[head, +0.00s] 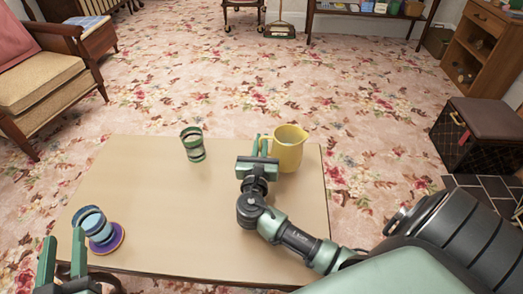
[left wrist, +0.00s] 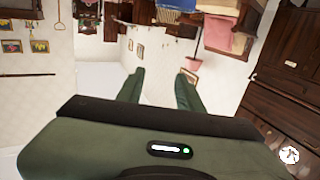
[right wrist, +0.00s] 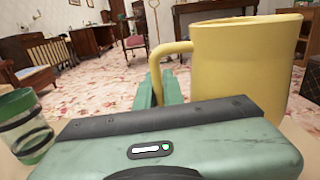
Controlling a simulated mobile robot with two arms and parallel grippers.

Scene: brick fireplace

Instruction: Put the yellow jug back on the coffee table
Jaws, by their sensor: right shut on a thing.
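The yellow jug (head: 289,149) is upright at the far right part of the coffee table (head: 160,215). I cannot tell whether its base touches the tabletop. My right gripper (head: 264,146) is shut on the jug's handle, on the jug's left side. In the right wrist view the jug (right wrist: 240,65) fills the upper right, its handle running down to the closed fingers (right wrist: 158,85). My left gripper (head: 63,258) is open and empty at the table's near left corner; its fingers stand apart in the left wrist view (left wrist: 158,85).
A green banded cup (head: 193,146) stands near the table's far edge. A blue striped cup (head: 91,221) stands tilted-looking by a purple disc (head: 108,243) at the left. The table's middle is clear. An armchair (head: 40,85) is left; a dark stool (head: 478,135) is right.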

